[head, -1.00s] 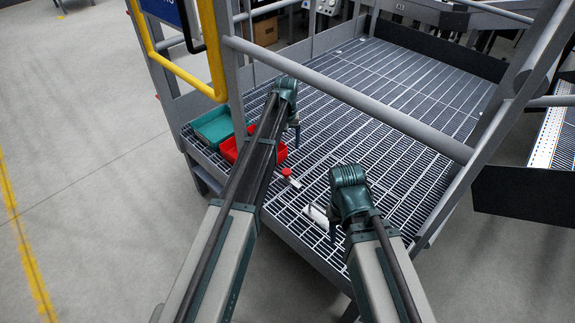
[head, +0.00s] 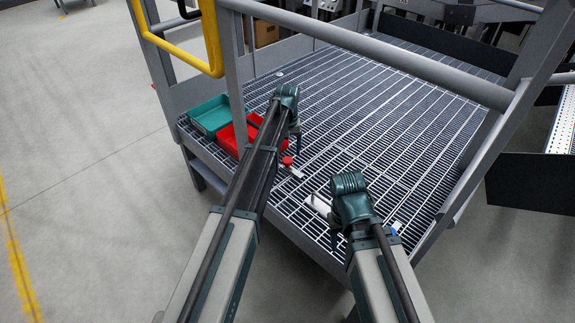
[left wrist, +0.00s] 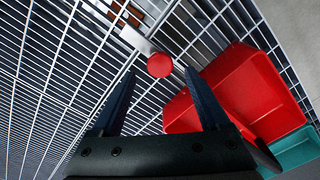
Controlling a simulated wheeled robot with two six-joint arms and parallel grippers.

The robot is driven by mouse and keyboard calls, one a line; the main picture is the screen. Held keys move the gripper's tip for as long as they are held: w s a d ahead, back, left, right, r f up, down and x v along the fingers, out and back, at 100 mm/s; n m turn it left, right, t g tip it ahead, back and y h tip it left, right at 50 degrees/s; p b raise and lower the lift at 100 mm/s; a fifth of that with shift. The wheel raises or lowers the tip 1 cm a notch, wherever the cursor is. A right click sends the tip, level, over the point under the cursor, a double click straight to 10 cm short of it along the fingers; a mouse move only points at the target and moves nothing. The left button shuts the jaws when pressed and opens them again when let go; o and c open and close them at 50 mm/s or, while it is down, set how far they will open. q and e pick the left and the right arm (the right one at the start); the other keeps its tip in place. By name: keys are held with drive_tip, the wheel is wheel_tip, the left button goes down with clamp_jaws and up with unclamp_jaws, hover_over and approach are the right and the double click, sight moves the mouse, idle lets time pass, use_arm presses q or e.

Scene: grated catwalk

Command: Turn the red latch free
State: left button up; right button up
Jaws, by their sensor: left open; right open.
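The red latch shows as a round red knob (head: 287,161) by a pale metal bar on the grating, and the knob also shows in the left wrist view (left wrist: 160,65). My left gripper (left wrist: 160,78) is open and empty. In that view the knob appears just beyond the gap between its fingertips; I see no contact. In the head view my left gripper (head: 294,137) is above the grating, just beyond the knob. My right gripper (head: 334,238) hangs over the grating to the right, open, its fingers small and partly hidden.
A red bin (head: 229,139) and a teal bin (head: 209,116) sit left of the knob, the red one partly behind my left arm. A white cylinder (head: 318,205) lies by my right gripper. Grey railings (head: 400,68) cross above the platform. The grating (head: 390,120) beyond is clear.

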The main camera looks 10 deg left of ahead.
sight(287, 160)
use_arm(q)
wheel_tip(287, 160, down, 4)
drive_tip(key=b, duration=0.2)
drive_tip(key=shift+b, duration=0.35)
use_arm(e)
wheel_tip(287, 160, down, 4)
drive_tip(key=shift+r, duration=0.1)
use_arm(q)
drive_tip(key=shift+r, duration=0.15)
clamp_jaws()
idle(0.6)
